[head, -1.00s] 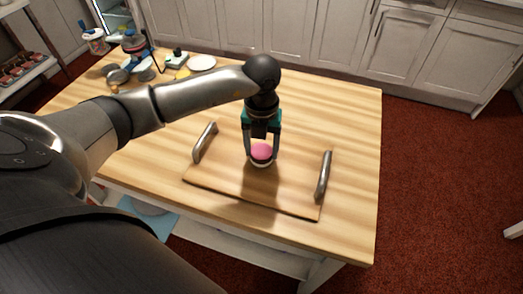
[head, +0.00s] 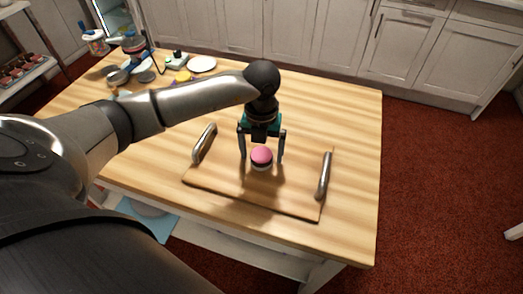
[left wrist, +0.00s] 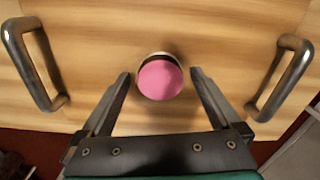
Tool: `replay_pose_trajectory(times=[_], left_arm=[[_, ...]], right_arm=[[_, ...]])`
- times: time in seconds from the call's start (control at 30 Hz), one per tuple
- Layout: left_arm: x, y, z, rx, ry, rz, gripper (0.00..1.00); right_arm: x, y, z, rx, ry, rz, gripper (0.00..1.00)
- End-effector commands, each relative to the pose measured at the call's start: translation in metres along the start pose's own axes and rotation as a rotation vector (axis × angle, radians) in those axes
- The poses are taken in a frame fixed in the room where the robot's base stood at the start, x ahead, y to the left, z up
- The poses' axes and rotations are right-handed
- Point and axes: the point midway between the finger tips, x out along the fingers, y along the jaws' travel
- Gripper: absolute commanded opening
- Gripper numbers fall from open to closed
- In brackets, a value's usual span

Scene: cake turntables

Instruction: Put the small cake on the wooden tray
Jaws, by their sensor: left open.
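The small cake (head: 261,158) has a pink top, a dark band and a pale base. It sits upright on the wooden tray (head: 225,184), near its middle, and also shows in the left wrist view (left wrist: 160,78). The tray has a metal handle at each end. My left gripper (head: 262,160) is open, pointing down, with one finger on each side of the cake. In the left wrist view both fingers (left wrist: 160,78) stand apart from the cake with gaps. My right gripper is not in view.
The tray's left handle (head: 204,143) and right handle (head: 324,175) stand up on either side of my gripper. Dishes, including a white plate (head: 202,64), and bottles crowd the table's far left corner. The table's right side (head: 355,130) is clear.

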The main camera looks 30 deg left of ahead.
Motion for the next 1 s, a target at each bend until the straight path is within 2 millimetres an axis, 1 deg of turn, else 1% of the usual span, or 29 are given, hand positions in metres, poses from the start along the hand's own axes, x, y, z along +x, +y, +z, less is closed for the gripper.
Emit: replay_pose_trajectory(times=[0.07, 0.17, 0.4, 0.5, 0.6, 0.77, 1.0], left_arm=[[-0.007, 0.0, 0.001, 0.0, -0.002, -0.001, 0.97], [-0.023, 0.0, 0.001, 0.0, -0.003, -0.002, 0.97], [-0.076, 0.0, 0.001, 0.0, -0.005, -0.002, 0.97], [-0.095, 0.0, 0.001, 0.001, -0.005, -0.002, 0.97], [-0.109, 0.0, 0.001, -0.001, -0.003, -0.001, 0.97], [-0.121, 0.0, 0.0, 0.0, 0.0, 0.0, 0.97], [-0.123, 0.0, 0.0, 0.0, 0.0, 0.0, 0.97]], right_arm=[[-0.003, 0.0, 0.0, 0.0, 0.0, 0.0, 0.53], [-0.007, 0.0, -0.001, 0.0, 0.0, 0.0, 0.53], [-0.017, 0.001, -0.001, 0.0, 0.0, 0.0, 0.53], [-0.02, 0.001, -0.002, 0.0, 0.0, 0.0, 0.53], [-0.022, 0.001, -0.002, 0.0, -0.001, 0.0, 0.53], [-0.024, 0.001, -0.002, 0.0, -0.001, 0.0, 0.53], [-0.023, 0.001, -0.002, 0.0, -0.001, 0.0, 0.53]])
